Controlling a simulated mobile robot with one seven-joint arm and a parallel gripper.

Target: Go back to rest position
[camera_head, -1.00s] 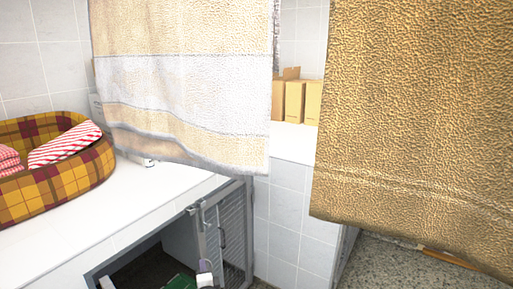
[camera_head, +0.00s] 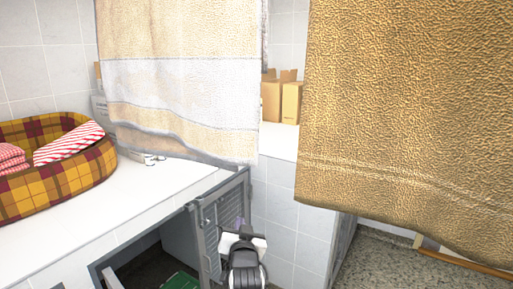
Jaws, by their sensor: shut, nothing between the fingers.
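My gripper (camera_head: 243,235) shows at the bottom centre, seen from behind, with its black and white wrist below it. It is shut and appears empty, in front of the grey mesh kennel door (camera_head: 222,228). The fingertips are small and partly hidden by the wrist. I cannot tell whether it touches the door.
A beige and white towel (camera_head: 180,80) and a brown towel (camera_head: 400,110) hang close in front. A plaid pet bed (camera_head: 60,185) with striped cushions sits on the white counter (camera_head: 150,200). Cardboard boxes (camera_head: 280,100) stand behind. The kennel below the counter is open.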

